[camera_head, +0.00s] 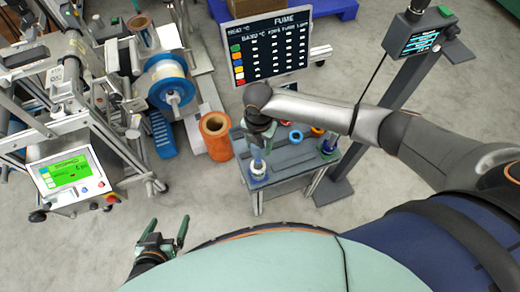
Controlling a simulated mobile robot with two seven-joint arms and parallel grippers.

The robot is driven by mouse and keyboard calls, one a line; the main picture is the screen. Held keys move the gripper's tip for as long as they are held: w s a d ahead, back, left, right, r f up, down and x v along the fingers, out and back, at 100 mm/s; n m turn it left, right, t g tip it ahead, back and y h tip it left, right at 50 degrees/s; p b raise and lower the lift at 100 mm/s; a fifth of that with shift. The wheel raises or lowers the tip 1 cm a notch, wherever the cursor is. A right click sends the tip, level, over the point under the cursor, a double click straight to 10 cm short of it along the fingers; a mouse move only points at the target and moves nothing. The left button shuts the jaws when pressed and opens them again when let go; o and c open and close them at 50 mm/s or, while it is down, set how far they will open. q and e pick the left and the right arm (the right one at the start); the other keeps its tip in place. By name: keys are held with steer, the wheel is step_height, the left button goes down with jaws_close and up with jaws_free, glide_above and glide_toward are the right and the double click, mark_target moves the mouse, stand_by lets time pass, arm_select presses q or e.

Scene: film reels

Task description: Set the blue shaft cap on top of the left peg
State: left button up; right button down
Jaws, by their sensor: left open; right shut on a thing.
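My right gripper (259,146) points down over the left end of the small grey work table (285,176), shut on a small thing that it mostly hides. Directly below it is a blue and white part (257,171) at the left peg's place. The peg is largely hidden, and I cannot tell the blue shaft cap from this part or whether the two touch. My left gripper (169,224) is open and empty, low in the view over bare floor, well away from the table.
A blue ring (296,137) and an orange ring (317,131) are at the table's back. An orange-brown roll (215,135) stands left of the table. A machine with a blue reel (170,82) fills the left side. A screen (271,47) stands behind.

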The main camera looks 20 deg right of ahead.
steer(key=shift+w+a+r, duration=0.1)
steer(key=shift+w+a, duration=0.05)
step_height(320, 180, down, 5)
steer(key=b, duration=0.5)
steer(key=shift+r, duration=0.1)
stand_by(0.5)
stand_by(0.4)
steer(key=shift+f, duration=0.75)
steer(key=shift+f, duration=0.25)
steer(key=shift+f+b, duration=0.35)
